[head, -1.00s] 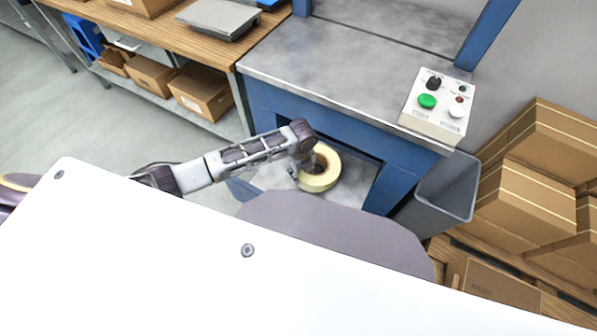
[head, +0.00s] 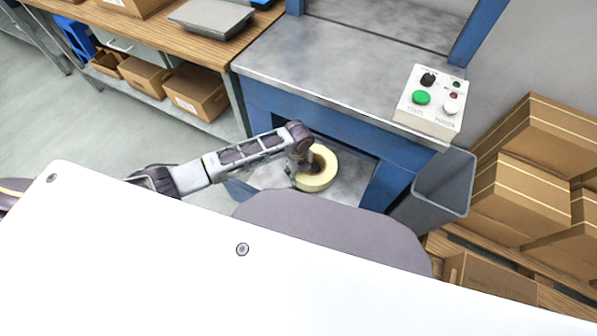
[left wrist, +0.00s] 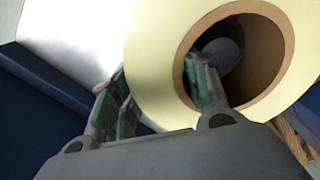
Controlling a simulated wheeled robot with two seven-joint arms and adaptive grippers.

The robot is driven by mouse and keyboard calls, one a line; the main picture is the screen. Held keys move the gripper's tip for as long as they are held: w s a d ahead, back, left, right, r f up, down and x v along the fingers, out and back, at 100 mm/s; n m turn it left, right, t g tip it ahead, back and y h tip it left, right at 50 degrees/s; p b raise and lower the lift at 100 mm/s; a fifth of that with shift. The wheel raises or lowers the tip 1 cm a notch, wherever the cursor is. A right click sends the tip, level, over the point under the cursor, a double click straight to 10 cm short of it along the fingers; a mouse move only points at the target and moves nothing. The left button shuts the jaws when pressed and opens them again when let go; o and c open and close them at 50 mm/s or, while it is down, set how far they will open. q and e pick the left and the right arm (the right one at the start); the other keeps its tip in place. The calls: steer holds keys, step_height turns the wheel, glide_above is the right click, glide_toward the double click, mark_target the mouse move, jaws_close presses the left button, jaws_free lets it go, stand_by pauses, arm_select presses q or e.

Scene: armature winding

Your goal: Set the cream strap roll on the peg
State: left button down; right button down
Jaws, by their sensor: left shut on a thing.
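The cream strap roll (head: 318,181) is in the lower bay of the blue machine in the head view. It has a brown core and also fills much of the left wrist view (left wrist: 158,65). My left gripper (head: 298,178) is shut on the roll's wall. In the left wrist view, one finger of the left gripper (left wrist: 165,95) is inside the core and the other is outside the roll. A grey round end, possibly the peg (left wrist: 222,50), shows inside the core. I cannot tell whether the roll is around it. My right gripper is not in view.
The blue machine (head: 400,155) has a grey top with a control box (head: 432,100). A grey bin (head: 443,187) stands at its right, beside stacked cartons (head: 525,195). A wooden bench (head: 150,38) is at the back left. My white body cover hides the foreground.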

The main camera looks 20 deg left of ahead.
arm_select(q)
steer(key=shift+w, duration=0.15)
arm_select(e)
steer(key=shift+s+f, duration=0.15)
arm_select(q)
steer(key=c, duration=1.1)
jaws_free()
steer(key=shift+f, duration=0.1)
steer(key=o, duration=0.4)
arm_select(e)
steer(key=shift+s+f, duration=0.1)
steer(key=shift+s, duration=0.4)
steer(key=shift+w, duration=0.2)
